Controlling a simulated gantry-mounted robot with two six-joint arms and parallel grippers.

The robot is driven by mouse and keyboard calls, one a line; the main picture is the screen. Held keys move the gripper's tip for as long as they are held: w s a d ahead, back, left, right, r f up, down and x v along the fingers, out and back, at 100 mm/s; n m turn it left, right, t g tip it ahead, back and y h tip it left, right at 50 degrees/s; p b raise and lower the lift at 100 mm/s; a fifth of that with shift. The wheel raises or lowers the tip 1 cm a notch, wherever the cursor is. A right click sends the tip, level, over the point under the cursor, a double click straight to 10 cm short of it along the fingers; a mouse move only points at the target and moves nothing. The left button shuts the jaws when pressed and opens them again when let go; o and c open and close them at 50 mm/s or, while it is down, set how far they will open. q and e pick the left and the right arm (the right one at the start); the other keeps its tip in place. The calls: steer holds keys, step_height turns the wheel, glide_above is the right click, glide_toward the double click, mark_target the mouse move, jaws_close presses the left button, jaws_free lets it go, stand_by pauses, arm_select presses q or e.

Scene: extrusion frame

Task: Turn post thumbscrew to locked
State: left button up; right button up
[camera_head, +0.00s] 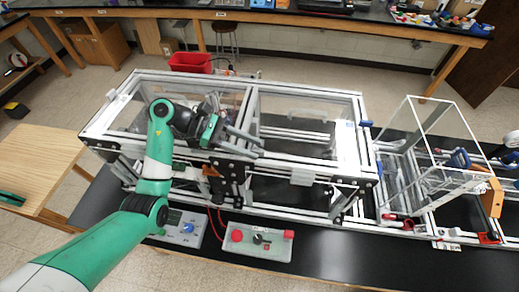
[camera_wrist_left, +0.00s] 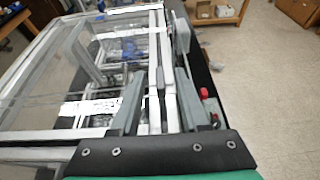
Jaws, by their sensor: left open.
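The aluminium extrusion frame (camera_head: 300,156) with clear panels stands on the black bench; it also fills the left and middle of the left wrist view (camera_wrist_left: 84,134). My left gripper (camera_head: 243,130) is over the left half of the frame, near its front rail. In the left wrist view my left gripper (camera_wrist_left: 161,77) has its two grey fingers apart, with rails visible between and beyond them. I see nothing held between them. The post thumbscrew cannot be made out in either view, nor can its locked or unlocked position. I cannot identify my right gripper in either view.
A clear-panelled enclosure (camera_head: 428,150) stands to the right. The black bench (camera_head: 345,262) has bare room at the front right.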

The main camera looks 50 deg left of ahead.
arm_select(q)
steer(key=b+v, duration=0.1)
steer(key=v, duration=0.7)
steer(key=shift+s+a, duration=0.1)
steer(key=shift+a, duration=0.05)
